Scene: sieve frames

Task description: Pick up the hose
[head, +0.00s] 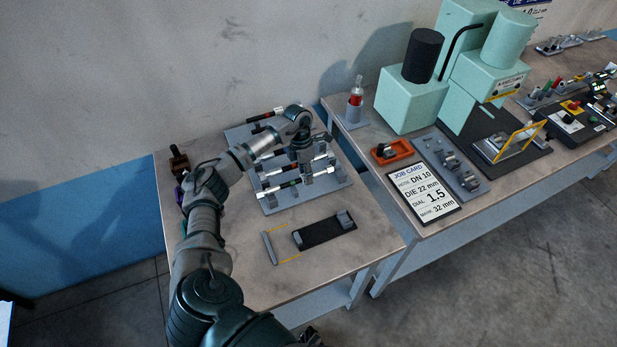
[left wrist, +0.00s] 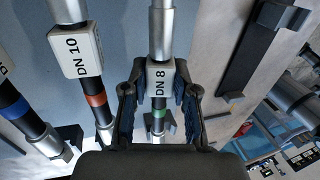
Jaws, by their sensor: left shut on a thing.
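My left gripper (head: 303,163) reaches over the hose rack (head: 342,182) in the head view. In the left wrist view my left gripper (left wrist: 160,98) is shut on the hose tagged DN 8 (left wrist: 162,35), with a finger on each side of its white tag. That hose has silver ends and a green band. The DN 10 hose (left wrist: 96,100), with a red-orange band, lies beside it to the left, outside the fingers. Part of another tagged hose shows at the left edge. I cannot tell whether the held hose is clear of its supports. My right gripper is not in view.
A black tray (head: 325,231) and a grey bar (head: 269,248) lie on the table in front of the rack. To the right, the second table holds a job card (head: 424,190) reading DN 10, an orange tray (head: 391,152) and a large mint-green machine (head: 410,103).

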